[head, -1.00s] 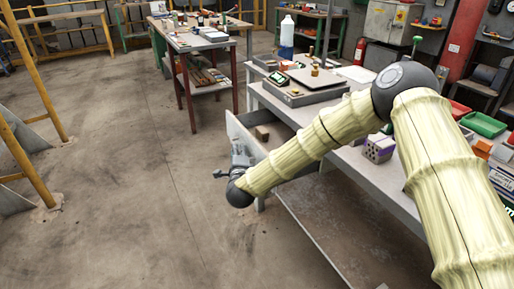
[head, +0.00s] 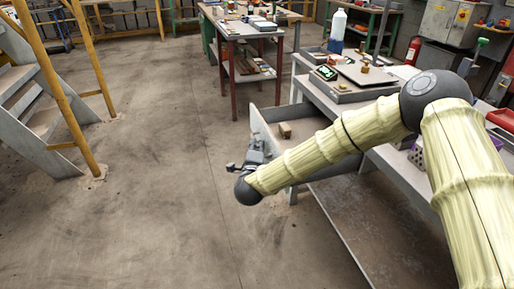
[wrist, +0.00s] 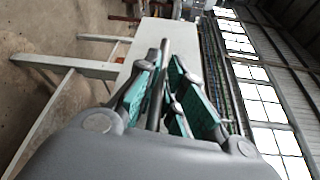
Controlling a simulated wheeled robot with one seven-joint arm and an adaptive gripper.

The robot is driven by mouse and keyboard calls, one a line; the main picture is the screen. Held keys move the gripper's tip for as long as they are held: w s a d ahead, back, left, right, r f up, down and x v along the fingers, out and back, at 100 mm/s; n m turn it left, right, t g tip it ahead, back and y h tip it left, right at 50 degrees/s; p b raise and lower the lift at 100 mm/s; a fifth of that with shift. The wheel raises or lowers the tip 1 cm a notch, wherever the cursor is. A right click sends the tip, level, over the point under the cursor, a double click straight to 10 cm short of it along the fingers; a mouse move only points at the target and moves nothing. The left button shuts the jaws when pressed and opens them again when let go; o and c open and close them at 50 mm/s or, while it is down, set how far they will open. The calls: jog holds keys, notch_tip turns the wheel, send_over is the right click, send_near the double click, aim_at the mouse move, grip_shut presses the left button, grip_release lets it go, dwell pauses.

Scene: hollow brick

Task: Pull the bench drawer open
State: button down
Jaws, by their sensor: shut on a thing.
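The bench drawer stands out from the bench, with its pale front panel (head: 262,130) facing left. A small brown block (head: 285,130) lies inside it. My gripper (head: 254,157) is at the outer side of this panel in the head view, small and partly hidden by my own wrist. In the wrist view my gripper (wrist: 168,92) has its green-padded fingers closed on a grey bar handle (wrist: 160,75), which runs between them. The pale drawer front also shows behind the handle in the wrist view (wrist: 145,45).
The bench top (head: 345,110) holds a scale-like device (head: 350,80) and a bottle (head: 338,25). A lower shelf (head: 365,225) is under the drawer. Another worktable (head: 235,30) stands behind. Yellow-railed steps (head: 35,115) are at the left. The floor between is clear.

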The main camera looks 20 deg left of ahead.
jog(key=c, duration=1.8)
grip_release()
jog(key=v, duration=1.2)
jog(key=shift+f, duration=0.1)
jog(key=shift+d, duration=0.1)
